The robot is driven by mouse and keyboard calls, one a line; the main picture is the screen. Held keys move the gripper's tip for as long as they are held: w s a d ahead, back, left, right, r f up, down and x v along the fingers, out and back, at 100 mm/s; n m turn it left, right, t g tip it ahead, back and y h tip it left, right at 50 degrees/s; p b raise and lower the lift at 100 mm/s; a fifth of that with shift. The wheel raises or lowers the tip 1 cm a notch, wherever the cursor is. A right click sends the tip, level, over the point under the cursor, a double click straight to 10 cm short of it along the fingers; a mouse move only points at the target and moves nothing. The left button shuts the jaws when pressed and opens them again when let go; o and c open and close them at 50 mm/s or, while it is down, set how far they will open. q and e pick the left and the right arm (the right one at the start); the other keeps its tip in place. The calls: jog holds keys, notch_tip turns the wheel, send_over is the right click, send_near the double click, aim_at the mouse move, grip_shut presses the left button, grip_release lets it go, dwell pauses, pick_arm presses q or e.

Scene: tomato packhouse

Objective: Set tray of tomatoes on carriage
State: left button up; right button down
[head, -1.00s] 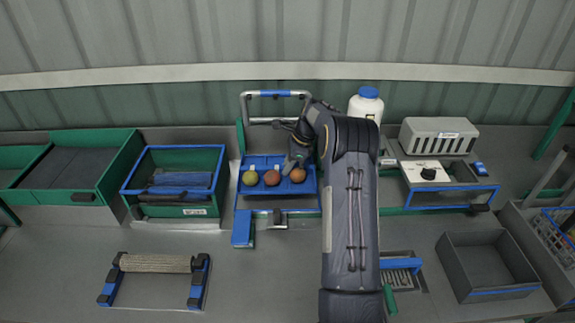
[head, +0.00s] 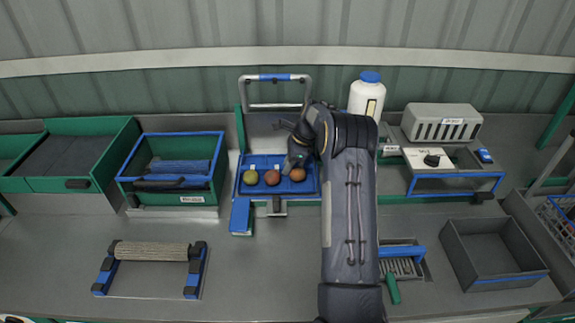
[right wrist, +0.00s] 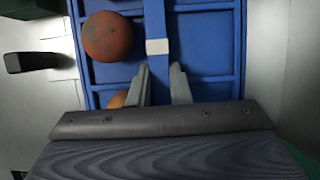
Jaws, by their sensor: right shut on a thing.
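The blue tray (head: 261,191) carries a green tomato (head: 250,178), a red tomato (head: 272,178) and an orange tomato (head: 297,174) in a row. It is over the carriage, whose silver hoop handle (head: 300,104) stands behind it. Whether the tray touches the carriage cannot be told. My right gripper (head: 297,162) is at the tray's right half. In the right wrist view my right fingers (right wrist: 162,85) are shut on the tray's blue central bar (right wrist: 157,20), beside the red tomato (right wrist: 108,36). The orange tomato is partly hidden there. My left gripper is out of view.
A green bin (head: 195,184) with blue rim stands left of the carriage. A white bottle (head: 366,93) and a grey vented box (head: 440,122) are at the right. A roller stand (head: 150,251) is front left, and an empty grey bin (head: 490,257) front right. Bench front middle is clear.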

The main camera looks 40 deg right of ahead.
jog(key=shift+f, duration=0.5)
dwell(0.7)
jog(key=c, duration=1.3)
grip_release()
jog(key=shift+c, duration=1.4)
notch_tip(320, 180, up, 7)
jog(key=p, duration=0.5)
